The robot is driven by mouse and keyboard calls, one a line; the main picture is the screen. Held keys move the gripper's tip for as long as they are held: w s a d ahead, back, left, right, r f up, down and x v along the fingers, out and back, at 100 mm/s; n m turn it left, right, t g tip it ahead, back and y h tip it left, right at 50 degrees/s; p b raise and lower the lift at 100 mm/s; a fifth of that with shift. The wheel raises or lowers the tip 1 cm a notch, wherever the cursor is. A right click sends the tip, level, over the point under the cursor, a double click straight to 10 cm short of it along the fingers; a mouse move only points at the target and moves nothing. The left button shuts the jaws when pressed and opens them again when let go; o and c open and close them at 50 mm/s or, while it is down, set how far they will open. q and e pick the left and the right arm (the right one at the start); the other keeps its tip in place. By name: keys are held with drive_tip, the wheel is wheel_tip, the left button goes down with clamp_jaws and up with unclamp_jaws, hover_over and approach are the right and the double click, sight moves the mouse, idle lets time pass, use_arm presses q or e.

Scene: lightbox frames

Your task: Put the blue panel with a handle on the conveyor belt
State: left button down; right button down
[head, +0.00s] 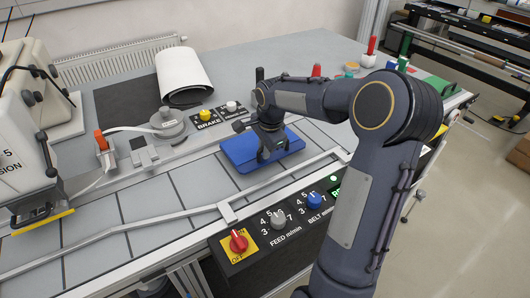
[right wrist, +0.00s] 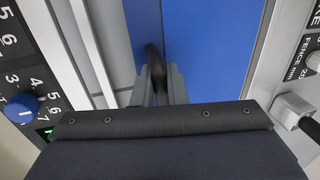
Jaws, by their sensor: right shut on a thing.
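The blue panel (head: 237,152) is near the middle of the head view, over a grey segmented strip (head: 160,203) that looks like the conveyor belt. I cannot tell whether the panel rests on the strip or is just above it. My right gripper (head: 269,150) is over the panel, pointing down. In the right wrist view the blue panel (right wrist: 212,45) fills the upper middle, and my right gripper (right wrist: 158,82) is shut on its black handle (right wrist: 153,56). The gripper and arm hide part of the panel. My left gripper is not in view.
A control box with a red switch (head: 239,241) and a blue knob (head: 314,200) lies along the front edge. A metal rail (head: 190,213) runs before the panel. Behind are a yellow brake button (head: 205,114) and a white roll (head: 183,72). A machine (head: 22,140) stands left.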

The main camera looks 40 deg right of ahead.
drive_tip(key=shift+x, duration=0.95)
drive_tip(key=shift+s, duration=0.2)
drive_tip(key=c, duration=1.5)
unclamp_jaws()
drive_tip(key=shift+o, duration=0.2)
drive_tip(key=shift+r, duration=0.1)
drive_tip(key=v, duration=1.2)
drive_tip(key=s+a+f+n+t+y, duration=0.1)
drive_tip(key=s+a+f+n+y, duration=0.1)
drive_tip(key=s+a+n, duration=0.6)
drive_tip(key=s+a+f+n+t+y, duration=0.2)
drive_tip(key=s+a+f+n, duration=0.2)
drive_tip(key=s+a+n, duration=0.5)
drive_tip(key=s+a, duration=0.2)
drive_tip(key=s, duration=0.2)
drive_tip(key=shift+s+f+n, duration=0.25)
drive_tip(key=shift+s+n, duration=0.05)
